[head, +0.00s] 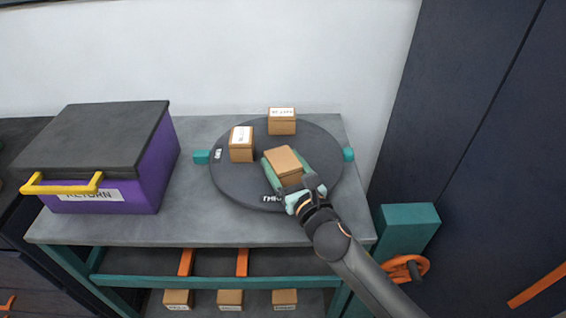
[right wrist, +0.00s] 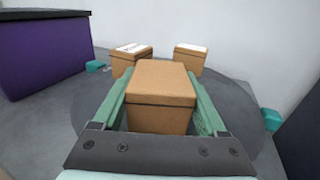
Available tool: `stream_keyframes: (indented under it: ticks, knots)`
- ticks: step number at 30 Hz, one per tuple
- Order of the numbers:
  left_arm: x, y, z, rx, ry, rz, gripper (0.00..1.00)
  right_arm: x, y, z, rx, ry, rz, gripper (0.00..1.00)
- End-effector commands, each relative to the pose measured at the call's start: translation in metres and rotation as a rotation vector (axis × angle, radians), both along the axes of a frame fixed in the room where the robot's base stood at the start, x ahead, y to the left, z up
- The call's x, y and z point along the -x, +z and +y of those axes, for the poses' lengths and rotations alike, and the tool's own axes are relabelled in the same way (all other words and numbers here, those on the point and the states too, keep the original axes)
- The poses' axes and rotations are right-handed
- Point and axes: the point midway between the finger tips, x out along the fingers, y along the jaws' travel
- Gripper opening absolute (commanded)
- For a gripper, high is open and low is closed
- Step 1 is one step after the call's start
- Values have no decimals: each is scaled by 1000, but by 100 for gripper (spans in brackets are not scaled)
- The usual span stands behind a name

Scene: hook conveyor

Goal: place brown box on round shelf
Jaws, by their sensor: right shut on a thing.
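A brown box (head: 284,163) is between the fingers of my right gripper (head: 286,172), over the front part of the round shelf (head: 235,192). In the right wrist view the same brown box (right wrist: 161,88) sits between the two green fingers, which are shut on it. I cannot tell whether its underside touches the dark round shelf (right wrist: 92,99). Two other brown boxes with white labels stand on the shelf, one at the left (head: 241,145) and one at the back (head: 282,122). My left gripper is not in view.
A purple bin (head: 150,170) with a dark lid and yellow handle stands left on the grey table (head: 190,225). Several boxes sit on a lower level. A dark cabinet (head: 480,130) and a teal post (head: 405,225) with an orange wheel are at the right.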

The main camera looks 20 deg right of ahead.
Motion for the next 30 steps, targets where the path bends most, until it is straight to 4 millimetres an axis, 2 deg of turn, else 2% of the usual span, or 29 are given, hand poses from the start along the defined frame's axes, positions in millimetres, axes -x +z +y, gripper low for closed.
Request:
stream_keyframes:
  ticks: [23, 24, 30]
  knots:
    - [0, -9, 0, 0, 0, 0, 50, 0, -12, 0, 1, 1, -1, 0]
    - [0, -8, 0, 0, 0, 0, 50, 0, -12, 0, 1, 1, -2, 77]
    - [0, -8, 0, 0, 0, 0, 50, 0, -11, 0, 0, 0, -1, 99]
